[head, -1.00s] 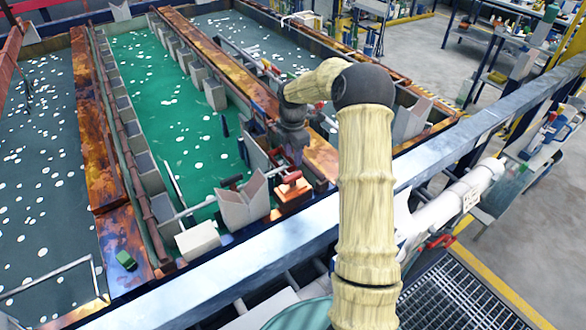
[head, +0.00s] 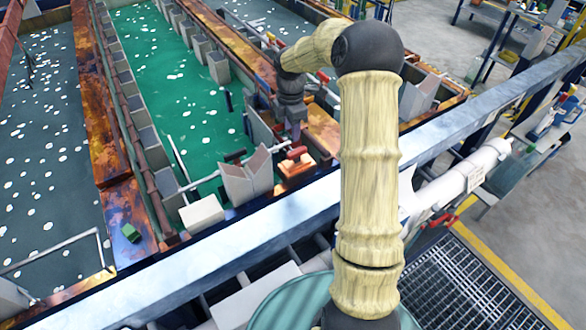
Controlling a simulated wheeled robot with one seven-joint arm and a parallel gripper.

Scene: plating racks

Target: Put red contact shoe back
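A small red piece (head: 297,153), which looks like the red contact shoe, sits on an orange-brown block (head: 297,168) at the near end of the green tank. My gripper (head: 293,128) points down just behind and above the red piece, over the tank's right-hand edge. A gap seems to show between them, but depth is hard to judge. The fingers are dark and small, so I cannot tell whether they are open or hold anything. A pale V-shaped holder (head: 247,176) stands left of the block.
A blue-grey rail (head: 220,245) runs across in front of the tanks. A white box (head: 202,214) and a small green block (head: 131,233) sit along the near edge. Rusty walkways (head: 115,150) divide the tanks. A white pipe (head: 465,178) lies at the right.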

